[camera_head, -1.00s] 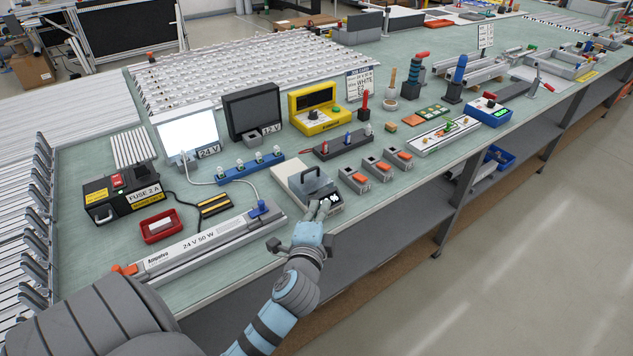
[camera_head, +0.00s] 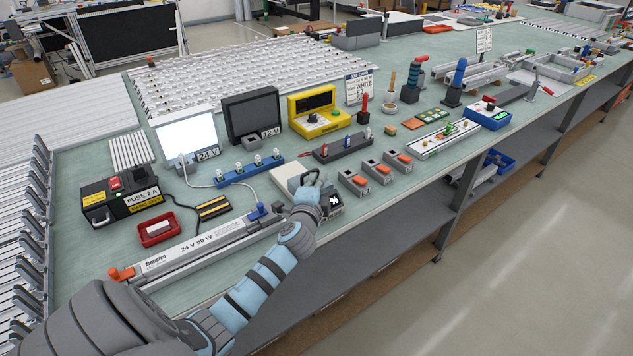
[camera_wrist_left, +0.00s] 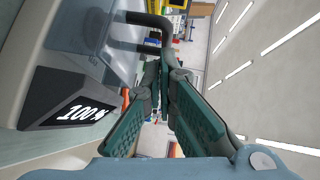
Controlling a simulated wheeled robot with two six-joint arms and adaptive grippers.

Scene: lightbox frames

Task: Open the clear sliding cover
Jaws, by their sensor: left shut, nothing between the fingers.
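The pale device (camera_head: 281,178) stands near the front edge of the bench. Its clear cover (camera_wrist_left: 88,45) shows in the left wrist view, above a dark display reading "100 %" (camera_wrist_left: 85,113). A dark bar handle (camera_wrist_left: 150,20) is fixed to the cover. My left gripper (camera_wrist_left: 165,62) is shut and empty, with its fingertips close to the handle's end; I cannot tell whether they touch it. In the head view my left gripper (camera_head: 310,183) is over the device and hides most of the cover. My right gripper is not in view.
Small grey blocks with orange tops (camera_head: 379,172) stand just right of the device. A blue strip (camera_head: 250,171) and a dark strip (camera_head: 342,148) lie behind. The bench's front edge is close.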

